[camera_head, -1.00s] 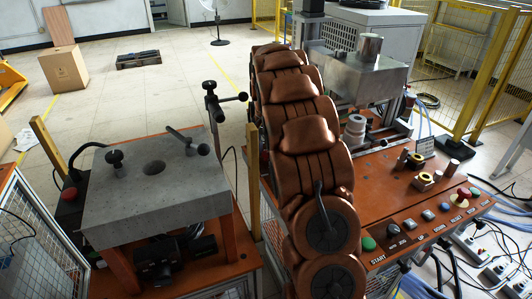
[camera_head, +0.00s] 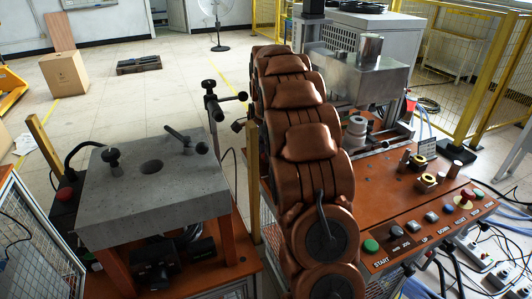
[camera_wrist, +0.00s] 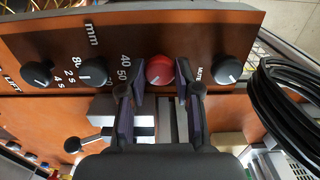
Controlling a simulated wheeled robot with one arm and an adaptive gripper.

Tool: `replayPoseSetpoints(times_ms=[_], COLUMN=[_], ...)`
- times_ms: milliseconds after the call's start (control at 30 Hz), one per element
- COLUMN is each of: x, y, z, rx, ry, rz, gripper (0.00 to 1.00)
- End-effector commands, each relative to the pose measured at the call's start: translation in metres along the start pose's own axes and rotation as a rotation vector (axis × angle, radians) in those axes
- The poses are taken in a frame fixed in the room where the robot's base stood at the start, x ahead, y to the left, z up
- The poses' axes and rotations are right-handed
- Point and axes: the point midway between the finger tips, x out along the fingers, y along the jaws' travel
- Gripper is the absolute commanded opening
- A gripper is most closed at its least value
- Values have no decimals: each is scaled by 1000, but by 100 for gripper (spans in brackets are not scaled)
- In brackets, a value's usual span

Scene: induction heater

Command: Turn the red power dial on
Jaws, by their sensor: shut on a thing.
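The red power dial (camera_wrist: 160,70) is a round knob with a pale pointer line on an orange-brown panel (camera_wrist: 200,45), in the wrist view. My gripper (camera_wrist: 160,88) has its two dark fingers on the left and right sides of the dial and is shut on it. The exact contact between the pads and the knob is hard to see. The head view does not show my gripper or the dial; my copper-coloured arm fills the middle of that view.
A black dial (camera_wrist: 93,71) and another black dial (camera_wrist: 229,69) flank the red one. Thick black cables (camera_wrist: 290,110) hang at right. In the head view, a push-button panel (camera_head: 430,225) is right of my arm, a grey-topped table (camera_head: 140,205) left.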

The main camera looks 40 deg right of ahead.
Motion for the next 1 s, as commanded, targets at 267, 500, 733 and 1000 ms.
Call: replayPoseSetpoints(times_ms=[267,500,733,1000], x=[0,-1,0,0], y=[0,0,0,0], z=[0,0,0,0], rx=[39,40,40,39], ry=[1,1,0,0], rz=[-2,-1,-1,0], gripper=[0,0,45,58])
